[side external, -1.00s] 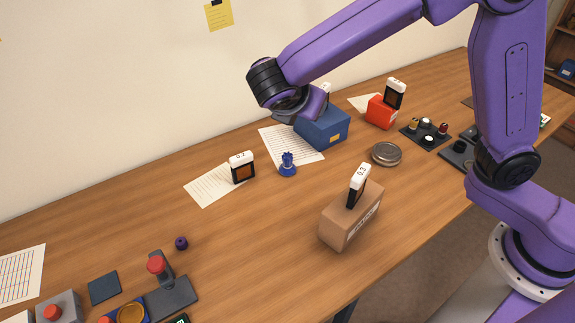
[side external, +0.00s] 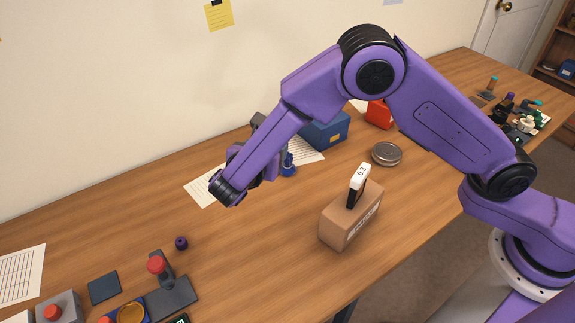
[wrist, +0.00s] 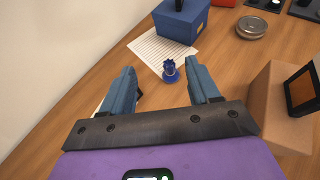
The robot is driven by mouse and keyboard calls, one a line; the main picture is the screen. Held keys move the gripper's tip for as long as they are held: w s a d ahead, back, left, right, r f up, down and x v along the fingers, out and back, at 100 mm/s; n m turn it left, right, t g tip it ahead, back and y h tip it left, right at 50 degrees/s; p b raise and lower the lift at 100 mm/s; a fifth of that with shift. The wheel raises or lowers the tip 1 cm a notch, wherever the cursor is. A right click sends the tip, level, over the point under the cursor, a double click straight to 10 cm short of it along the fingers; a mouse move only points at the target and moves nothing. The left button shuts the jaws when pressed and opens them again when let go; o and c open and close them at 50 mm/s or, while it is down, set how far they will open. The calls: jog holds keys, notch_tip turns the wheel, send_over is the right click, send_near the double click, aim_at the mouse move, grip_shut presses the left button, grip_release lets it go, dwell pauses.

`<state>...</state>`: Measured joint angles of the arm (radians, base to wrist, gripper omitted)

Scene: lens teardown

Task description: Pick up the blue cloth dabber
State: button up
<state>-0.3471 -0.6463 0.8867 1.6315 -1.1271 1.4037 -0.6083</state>
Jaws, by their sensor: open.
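The blue cloth dabber (wrist: 169,71) stands upright on the wooden table in the wrist view, beside the near edge of a lined paper sheet. It lies ahead of my gripper, between the lines of the two fingers and apart from them. In the side view the dabber (side external: 288,164) is partly hidden behind my arm. My gripper (wrist: 160,82) is open and empty, with its two blue fingers spread wide. In the side view my wrist is left of the dabber and the fingers are mostly hidden.
A blue box (side external: 325,131) stands behind the dabber. A cardboard box (side external: 350,216) holding a device marked 0.3 (side external: 358,184) stands to the right. A round metal tin (side external: 386,153) lies beyond it. A small purple knob (side external: 181,243) sits on clear table to the left.

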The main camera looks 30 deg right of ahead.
send_near(289, 159)
jog(key=a, duration=0.1)
jog(key=s+a, duration=0.1)
jog(key=a, duration=0.1)
jog(key=shift+s+a+r, duration=0.1)
jog(key=shift+s+a, duration=0.15)
jog(key=shift+a, duration=0.05)
jog(key=shift+w+d+f, duration=0.15)
jog(key=shift+f, duration=0.05)
jog(key=x, duration=1.1)
jog(key=shift+w+d+f, duration=0.15)
jog(key=shift+w+d, duration=0.1)
jog(key=shift+x, duration=2.55)
jog(key=shift+s+d, duration=0.15)
jog(key=shift+s, duration=0.1)
jog(key=c, duration=1)
